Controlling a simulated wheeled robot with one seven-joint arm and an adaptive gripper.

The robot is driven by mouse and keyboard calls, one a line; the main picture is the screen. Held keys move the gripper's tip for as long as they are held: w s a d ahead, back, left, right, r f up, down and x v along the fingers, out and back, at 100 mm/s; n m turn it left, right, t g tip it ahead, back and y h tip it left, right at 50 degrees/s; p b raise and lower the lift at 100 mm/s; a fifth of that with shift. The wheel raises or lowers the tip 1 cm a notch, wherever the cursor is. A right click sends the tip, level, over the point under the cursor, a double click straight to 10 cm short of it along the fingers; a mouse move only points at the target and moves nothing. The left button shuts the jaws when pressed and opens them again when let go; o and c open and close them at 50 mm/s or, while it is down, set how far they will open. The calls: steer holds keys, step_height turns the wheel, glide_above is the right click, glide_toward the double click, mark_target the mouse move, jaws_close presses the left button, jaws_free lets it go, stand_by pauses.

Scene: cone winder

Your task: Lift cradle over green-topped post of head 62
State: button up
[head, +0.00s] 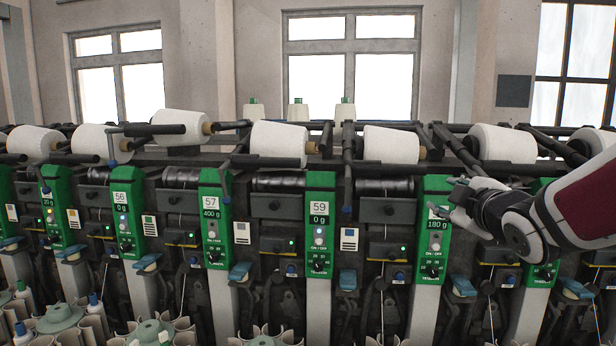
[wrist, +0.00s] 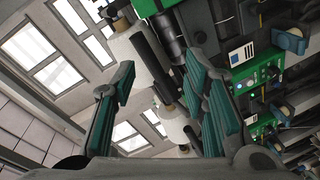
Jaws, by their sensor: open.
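My gripper (head: 452,200) is open in front of the green-topped post (head: 434,243) reading 180 g, covering its head number. No number 62 is readable. Another green-topped post (head: 540,275), partly behind my arm, is to the right. Dark cradle arms (head: 455,146) lie above the 180 g post, beside a white yarn package (head: 502,143). In the wrist view my gripper's teal-padded fingers (wrist: 158,75) are spread wide. A dark cradle handle (wrist: 152,55) shows between them, beyond the tips, with a white package (wrist: 126,46) beside it. No contact with it is visible.
Posts numbered 56 (head: 127,215), 57 (head: 213,225) and 59 (head: 319,230) stand to the left, with white packages above. Blue levers (head: 463,286) jut out between posts. Cones and green-topped holders (head: 62,318) fill the lower left.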

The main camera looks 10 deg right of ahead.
mark_target(405, 172)
steer(key=w+n+t+y, duration=0.1)
steer(key=w+n, duration=0.2)
steer(key=w, duration=0.3)
steer(key=w+r+n+t+y, duration=0.1)
steer(key=w+n+y, duration=0.1)
steer(key=w, duration=0.4)
steer(key=w+n+t+y+b, duration=0.1)
steer(key=w+n+t+y, duration=0.1)
steer(key=w+n, duration=0.2)
steer(key=shift+w+a+r+n, duration=0.15)
steer(key=shift+w+n, duration=0.05)
steer(key=shift+w, duration=0.55)
steer(key=shift+w+a+r+n, duration=0.1)
steer(key=shift+w+r+n, duration=0.1)
steer(key=shift+w, duration=0.5)
steer(key=shift+c, duration=0.2)
jaws_close()
